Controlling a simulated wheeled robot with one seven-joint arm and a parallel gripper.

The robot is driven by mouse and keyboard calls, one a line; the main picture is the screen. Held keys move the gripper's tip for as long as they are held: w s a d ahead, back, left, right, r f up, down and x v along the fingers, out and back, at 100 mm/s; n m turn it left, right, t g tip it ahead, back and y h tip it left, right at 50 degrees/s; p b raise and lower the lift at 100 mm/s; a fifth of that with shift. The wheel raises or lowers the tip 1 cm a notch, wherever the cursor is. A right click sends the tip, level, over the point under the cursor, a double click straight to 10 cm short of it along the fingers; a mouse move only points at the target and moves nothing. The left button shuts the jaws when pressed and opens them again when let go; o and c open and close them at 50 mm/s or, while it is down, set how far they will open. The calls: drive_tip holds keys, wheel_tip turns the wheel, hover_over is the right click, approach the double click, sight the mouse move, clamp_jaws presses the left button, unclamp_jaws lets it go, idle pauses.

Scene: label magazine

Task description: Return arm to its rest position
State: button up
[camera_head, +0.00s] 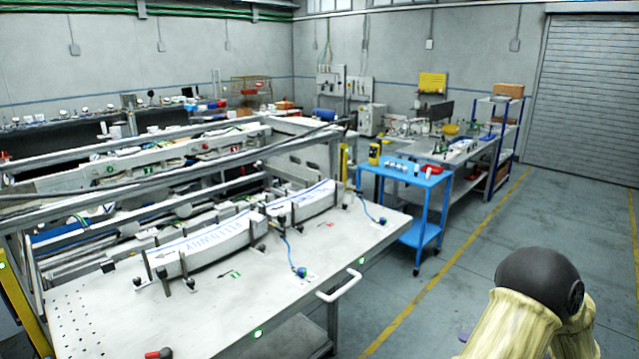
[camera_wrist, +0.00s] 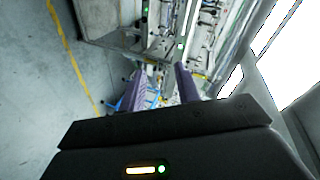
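My arm (camera_head: 530,310) is folded at the lower right of the head view, over the floor and to the right of the workbench. My gripper (camera_wrist: 160,85) shows in the wrist view as two purple fingers, spread apart with nothing seen between them. In the head view my gripper is mostly hidden behind my own arm. Two label stacks, a longer one (camera_head: 208,242) and a shorter one (camera_head: 305,203), lie end to end in holders on the workbench (camera_head: 110,310), apart from my arm.
A white handle (camera_head: 340,287) sticks out from the bench's right edge. A blue cart (camera_head: 405,170) stands beyond it, before another bench with equipment. Open grey floor (camera_head: 480,240) with a yellow line lies to the right, up to a roller shutter (camera_head: 590,100).

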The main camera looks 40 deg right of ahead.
drive_tip(key=w+a+r+n+g+h+b, duration=0.1)
drive_tip(key=w+a+r+n+h, duration=0.15)
drive_tip(key=w, duration=0.95)
drive_tip(key=w+a+r+n+g+h+b, duration=0.1)
drive_tip(key=w+a+n+g+h, duration=0.2)
drive_tip(key=w, duration=0.9)
drive_tip(key=w+a+f+n+g+y, duration=0.1)
drive_tip(key=w+a, duration=0.1)
drive_tip(key=a, duration=0.5)
drive_tip(key=w+a+n, duration=0.1)
drive_tip(key=w+a, duration=0.2)
drive_tip(key=a, duration=0.4)
drive_tip(key=s+a+f+n+g+y, duration=0.1)
drive_tip(key=s+a, duration=0.3)
drive_tip(key=a, duration=0.4)
drive_tip(key=s+a+f+n+g+y+b, duration=0.1)
drive_tip(key=s+a+n+g, duration=0.1)
drive_tip(key=a, duration=0.7)
drive_tip(key=s+a+f+n+g+y, duration=0.2)
drive_tip(key=s+a+g, duration=0.1)
drive_tip(key=s+a, duration=0.3)
drive_tip(key=a, duration=0.2)
drive_tip(key=shift+s+a+n+g+b, duration=0.25)
drive_tip(key=shift+a+n+g+b, duration=0.05)
drive_tip(key=shift+n, duration=0.05)
